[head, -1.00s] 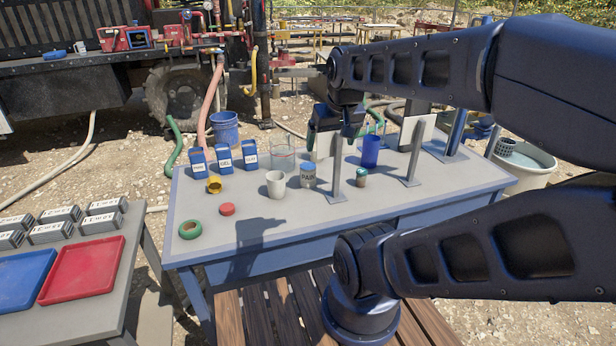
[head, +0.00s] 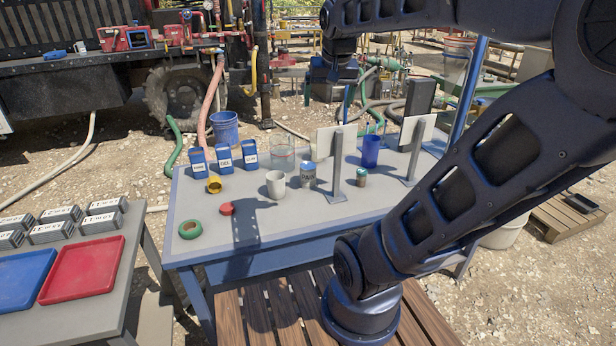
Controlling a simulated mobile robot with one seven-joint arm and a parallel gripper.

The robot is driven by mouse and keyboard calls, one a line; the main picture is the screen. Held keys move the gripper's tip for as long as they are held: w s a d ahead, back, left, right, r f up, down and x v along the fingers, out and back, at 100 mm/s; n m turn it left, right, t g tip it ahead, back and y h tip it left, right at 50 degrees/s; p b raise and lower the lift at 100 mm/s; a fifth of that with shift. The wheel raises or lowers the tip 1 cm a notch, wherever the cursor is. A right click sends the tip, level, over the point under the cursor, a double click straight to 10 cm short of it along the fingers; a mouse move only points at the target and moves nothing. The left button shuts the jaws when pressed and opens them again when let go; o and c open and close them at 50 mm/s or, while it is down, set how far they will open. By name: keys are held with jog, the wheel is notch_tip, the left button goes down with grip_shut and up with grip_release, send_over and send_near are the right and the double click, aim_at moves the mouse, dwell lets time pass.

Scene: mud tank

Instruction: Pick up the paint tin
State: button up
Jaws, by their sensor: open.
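The paint tin (head: 308,177) is a small grey-blue can with a partly readable label. It stands upright on the grey worktable, between a white mug and a metal sign post. My gripper (head: 329,95) is open and empty, high above the back of the table and above the tin in the picture. It is clear of the tin.
The white mug (head: 276,184) is just left of the tin, with a clear container (head: 283,154) behind. The sign post (head: 337,170) is close on the right, then a small brown-teal jar (head: 361,177) and a blue cup (head: 371,151).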

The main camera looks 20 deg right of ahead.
jog(key=w+d+m+h, duration=0.1)
jog(key=w+d+m, duration=0.15)
jog(key=w, duration=1.05)
jog(key=m+g+h, duration=0.1)
jog(key=m+h, duration=0.1)
jog(key=m, duration=0.3)
send_over(307, 167)
jog(key=s+a, duration=0.2)
notch_tip(307, 167, down, 34)
jog(key=r, duration=0.1)
jog(key=shift+n, duration=0.25)
jog(key=shift+x, duration=3.05)
jog(key=shift+w+x, duration=0.15)
jog(key=shift+x, duration=1.15)
jog(key=shift+w+x, duration=0.1)
jog(key=shift+x, duration=1.2)
jog(key=shift+d+r, duration=0.1)
jog(key=shift+r, duration=0.05)
jog(key=c, duration=1.5)
